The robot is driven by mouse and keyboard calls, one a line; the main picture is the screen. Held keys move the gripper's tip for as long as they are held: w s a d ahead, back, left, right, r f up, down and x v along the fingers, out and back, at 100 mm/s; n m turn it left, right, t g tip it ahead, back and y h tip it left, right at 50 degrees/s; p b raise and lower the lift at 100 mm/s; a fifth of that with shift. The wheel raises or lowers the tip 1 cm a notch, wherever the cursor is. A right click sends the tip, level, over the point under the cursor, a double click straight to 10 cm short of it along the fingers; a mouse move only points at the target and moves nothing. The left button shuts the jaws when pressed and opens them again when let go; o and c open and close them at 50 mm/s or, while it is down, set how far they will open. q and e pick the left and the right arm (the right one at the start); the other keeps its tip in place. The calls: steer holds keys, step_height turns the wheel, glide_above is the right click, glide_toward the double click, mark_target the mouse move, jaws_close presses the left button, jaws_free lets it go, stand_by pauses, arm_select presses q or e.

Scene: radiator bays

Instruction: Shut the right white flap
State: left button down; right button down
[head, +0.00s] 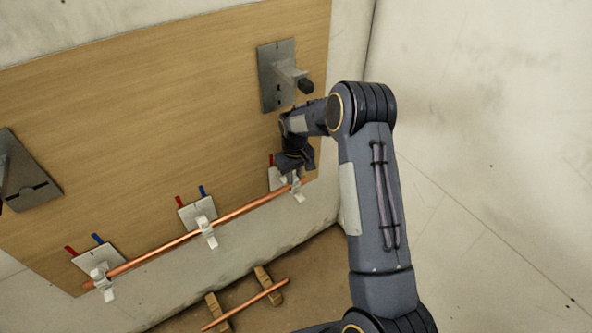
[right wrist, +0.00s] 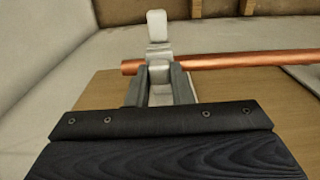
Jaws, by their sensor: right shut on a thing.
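A copper pipe (head: 245,210) runs along the lower edge of a wooden board, held at three white clips. The right white flap (head: 298,194) is at the pipe's right end and stands out at the pipe, partly hidden by my gripper. In the right wrist view the flap's white tab (right wrist: 157,25) sticks up past the pipe (right wrist: 235,61). My right gripper (head: 291,172) is at this clip, just above the pipe. In the right wrist view its two grey fingers (right wrist: 159,82) are shut on the white part between them. My left gripper is not in view.
White flaps at the middle (head: 207,232) and left (head: 101,282) also stand at the pipe. A grey bracket plate (head: 270,75) is above my right gripper, another (head: 32,178) at left. A second copper pipe (head: 245,305) lies on wooden blocks below. Right of the board is clear.

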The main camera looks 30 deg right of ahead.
steer(key=shift+w+g+p, duration=0.2)
steer(key=shift+g+p, duration=0.1)
steer(key=shift+g, duration=0.1)
steer(key=shift+f, duration=0.1)
steer(key=c, duration=1.3)
jaws_free()
